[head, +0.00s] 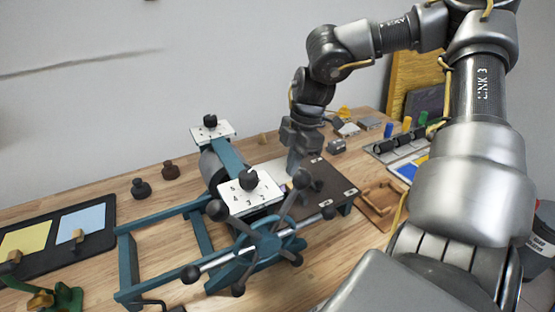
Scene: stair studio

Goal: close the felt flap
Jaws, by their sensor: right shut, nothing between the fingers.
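A teal press (200,230) with a roller (211,167), white numbered dials and a spoked handwheel (265,245) stands on the wooden bench. A flat dark brown plate (330,188) lies at its right end. A pale flat piece (270,171) lies between the roller and my right gripper; it may be the felt flap, but I cannot tell how far it is folded. My right gripper (294,168) is shut and empty, pointing down at the plate's left edge behind the front dial. Whether it touches anything is unclear. My left gripper is out of view.
A wooden tray (381,204) lies right of the plate. Two dark knobs (141,188) and a black board with yellow and blue sheets (64,262) are at left. Colored bottles (407,124) and a black roller rack (398,142) stand at the back right. The wall is behind.

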